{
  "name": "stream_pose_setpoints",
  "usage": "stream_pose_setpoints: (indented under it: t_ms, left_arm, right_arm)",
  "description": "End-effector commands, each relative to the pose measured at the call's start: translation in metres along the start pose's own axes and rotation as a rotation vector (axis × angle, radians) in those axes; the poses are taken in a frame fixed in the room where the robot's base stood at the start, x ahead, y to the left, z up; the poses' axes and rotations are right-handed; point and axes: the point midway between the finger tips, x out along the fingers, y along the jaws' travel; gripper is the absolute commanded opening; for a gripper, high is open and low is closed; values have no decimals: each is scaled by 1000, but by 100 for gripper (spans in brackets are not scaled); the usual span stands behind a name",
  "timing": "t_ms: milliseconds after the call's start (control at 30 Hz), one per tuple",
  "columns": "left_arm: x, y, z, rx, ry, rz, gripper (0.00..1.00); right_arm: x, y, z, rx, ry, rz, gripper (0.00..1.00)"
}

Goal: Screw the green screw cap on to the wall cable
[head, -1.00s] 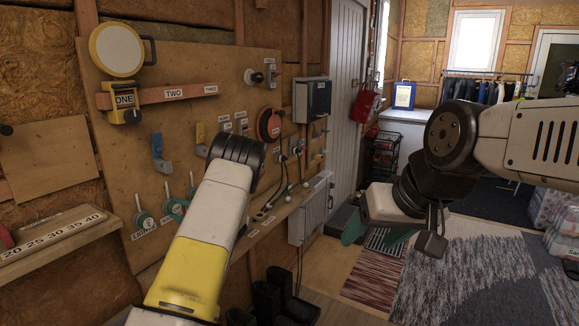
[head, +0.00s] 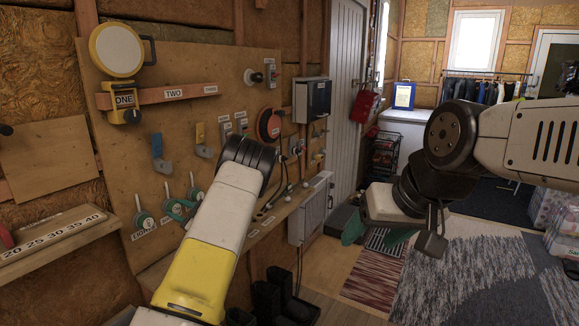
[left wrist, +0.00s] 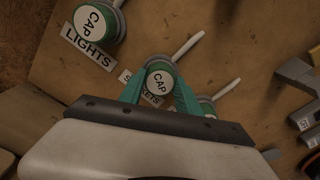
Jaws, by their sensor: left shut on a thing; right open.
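In the left wrist view, my left gripper (left wrist: 158,92) has its teal fingers shut on a round green cap (left wrist: 159,80) with a white CAP face, above the partly covered SOCKETS label. A white handle sticks out to the upper right beside it. Whether the cap is seated on a cable end cannot be told. In the head view, my left arm hides most of that gripper; a teal part shows at the middle green fitting (head: 176,209). My right gripper (head: 375,235) is open and empty, over the floor at right, far from the board.
A similar capped fitting (left wrist: 96,22) sits over the LIGHTS label, with another partly hidden at right (left wrist: 207,106). A numbered shelf (head: 52,238) juts out at left.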

Motion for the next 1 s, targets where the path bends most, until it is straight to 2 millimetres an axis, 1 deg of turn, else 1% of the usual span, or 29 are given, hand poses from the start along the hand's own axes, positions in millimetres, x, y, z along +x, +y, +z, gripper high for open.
stream_pose_setpoints:
  t_ms: [33,167,233,500,600,900,1000]
  left_arm:
    - [4,0,3,-2,-6,-1,0]
    - [4,-1,4,1,-7,-1,0]
    - [4,-1,4,40,-7,-2,0]
    - [4,-1,4,420,-8,-1,0]
    - [4,-1,4,498,-9,-1,0]
    - [4,-1,5,522,-10,0,0]
    - [4,-1,4,583,-10,-1,0]
  right_arm:
    - [0,0,0,0,0,0,65]
    - [0,0,0,0,0,0,65]
    - [0,0,0,0,0,0,65]
    - [0,0,0,0,0,0,65]
    - [0,0,0,0,0,0,65]
    - [0,0,0,0,0,0,65]
    - [0,0,0,0,0,0,65]
